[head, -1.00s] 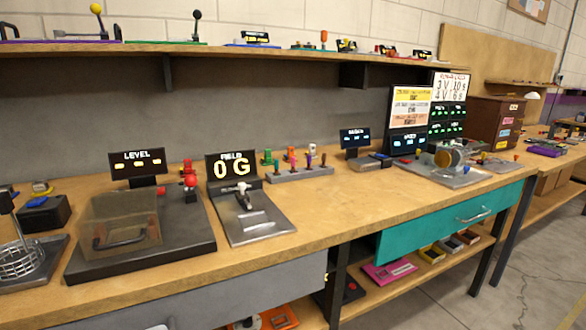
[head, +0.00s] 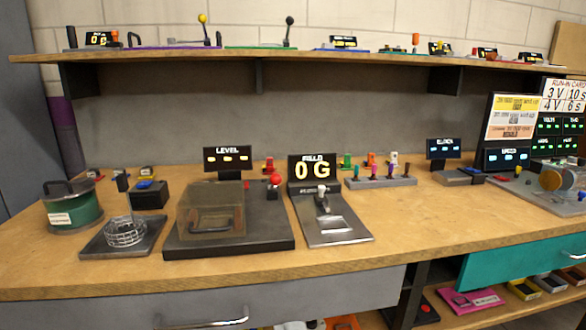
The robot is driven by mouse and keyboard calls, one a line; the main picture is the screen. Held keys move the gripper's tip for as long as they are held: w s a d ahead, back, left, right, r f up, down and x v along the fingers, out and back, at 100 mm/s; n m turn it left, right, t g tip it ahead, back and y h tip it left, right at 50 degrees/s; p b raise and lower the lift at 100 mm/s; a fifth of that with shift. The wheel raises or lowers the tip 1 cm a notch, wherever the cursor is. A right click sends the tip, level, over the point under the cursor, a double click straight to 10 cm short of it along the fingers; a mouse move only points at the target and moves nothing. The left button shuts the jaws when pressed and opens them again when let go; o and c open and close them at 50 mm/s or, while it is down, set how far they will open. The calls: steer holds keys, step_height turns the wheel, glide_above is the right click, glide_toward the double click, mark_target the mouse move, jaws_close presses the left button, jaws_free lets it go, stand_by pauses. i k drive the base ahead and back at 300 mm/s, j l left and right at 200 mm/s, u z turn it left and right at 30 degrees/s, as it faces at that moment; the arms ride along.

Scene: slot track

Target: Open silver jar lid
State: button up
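I see nothing that is clearly a silver jar with a lid. The nearest in shape is a round green container (head: 75,212) at the left end of the workbench, with a dark lid and handle on top and a white label on its side. Its lid appears to sit in place. My gripper is not in view.
A shelf (head: 260,58) runs above. The bench's front strip is clear.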

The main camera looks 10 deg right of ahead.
mark_target(61, 189)
steer(key=i+j, duration=0.4)
steer(key=j, duration=0.15)
steer(key=i+j, duration=0.4)
steer(key=j, duration=0.15)
steer(key=u, duration=0.05)
